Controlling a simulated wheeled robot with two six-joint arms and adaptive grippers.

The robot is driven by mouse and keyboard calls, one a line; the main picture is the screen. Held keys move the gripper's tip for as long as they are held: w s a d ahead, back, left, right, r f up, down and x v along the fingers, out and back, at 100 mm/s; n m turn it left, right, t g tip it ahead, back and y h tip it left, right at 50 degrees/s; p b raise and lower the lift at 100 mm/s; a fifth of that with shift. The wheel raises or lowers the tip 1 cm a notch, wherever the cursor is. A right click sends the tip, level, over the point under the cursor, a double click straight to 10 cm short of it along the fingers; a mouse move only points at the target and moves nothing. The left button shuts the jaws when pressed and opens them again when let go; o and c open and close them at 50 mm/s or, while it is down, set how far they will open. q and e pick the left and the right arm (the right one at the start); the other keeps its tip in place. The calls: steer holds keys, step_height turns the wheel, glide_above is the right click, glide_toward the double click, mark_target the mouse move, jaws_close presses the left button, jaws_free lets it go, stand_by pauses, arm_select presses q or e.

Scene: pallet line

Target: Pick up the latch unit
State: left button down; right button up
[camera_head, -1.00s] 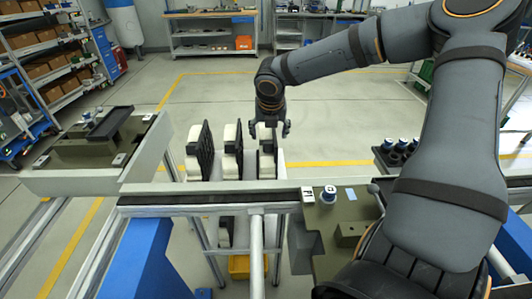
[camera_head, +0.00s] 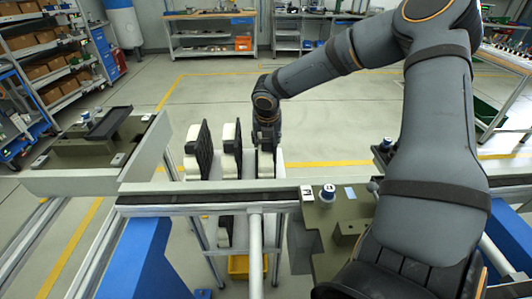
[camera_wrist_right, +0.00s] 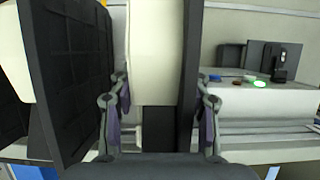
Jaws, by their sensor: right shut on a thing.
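Several upright latch units with white bodies and black plates stand in a row on a rack beyond the rail in the head view. My right gripper (camera_head: 266,140) reaches down onto the rightmost latch unit (camera_head: 266,168) and hides its upper part. In the right wrist view, the fingers (camera_wrist_right: 160,115) are shut on this latch unit, with its white body (camera_wrist_right: 155,45) and dark plate (camera_wrist_right: 190,60) between them. Neighbouring latch units stand to the left, at the middle (camera_head: 229,158) and the far left (camera_head: 196,155). My left gripper is not in view.
A rail (camera_head: 220,198) runs in front of the rack. A dark green fixture (camera_head: 342,212) with a blue-and-white knob (camera_head: 328,193) is at right; another fixture (camera_head: 85,150) is at left. A neighbouring black plate (camera_wrist_right: 72,65) is close to the left finger.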

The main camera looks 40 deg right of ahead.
jaws_close()
steer(key=shift+r, duration=0.1)
step_height(320, 180, up, 10)
steer(key=shift+f+p, duration=0.1)
steer(key=shift+p, duration=0.8)
